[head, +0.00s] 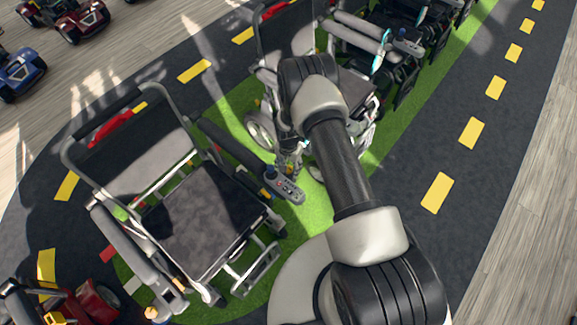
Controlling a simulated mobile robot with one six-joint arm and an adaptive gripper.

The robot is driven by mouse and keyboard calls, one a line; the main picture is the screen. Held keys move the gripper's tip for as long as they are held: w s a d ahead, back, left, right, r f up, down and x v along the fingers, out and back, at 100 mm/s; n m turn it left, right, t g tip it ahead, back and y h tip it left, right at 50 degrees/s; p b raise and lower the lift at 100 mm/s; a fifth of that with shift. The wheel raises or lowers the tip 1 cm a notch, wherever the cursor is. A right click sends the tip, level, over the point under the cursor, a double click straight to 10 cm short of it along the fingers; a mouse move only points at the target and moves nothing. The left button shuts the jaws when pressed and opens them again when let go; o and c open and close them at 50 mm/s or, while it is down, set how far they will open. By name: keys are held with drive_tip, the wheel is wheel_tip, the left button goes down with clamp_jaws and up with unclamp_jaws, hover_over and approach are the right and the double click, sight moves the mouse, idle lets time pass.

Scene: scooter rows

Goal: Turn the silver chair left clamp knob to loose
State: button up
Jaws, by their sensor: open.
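The silver chair (203,222) stands at the left centre, with a silver frame, dark seat and dark back. Its joystick box (286,186) is at the front of the armrest on the picture's right. A small orange-yellow knob (267,195) shows just below that armrest end; its turn position is too small to read. Another yellow knob (151,313) shows at the front of the other armrest. My gripper (290,163) appears partly, open, just above the joystick box and apart from the orange-yellow knob. My arm hides much of it.
A second wheelchair (285,40) stands close behind my arm, with more in a row to the upper right. Red and blue scooters (20,70) stand at the upper left, and a red one (90,300) at the lower left. Dark road (450,150) to the right is clear.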

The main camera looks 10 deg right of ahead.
drive_tip(key=shift+c, duration=0.2)
drive_tip(key=c, duration=1)
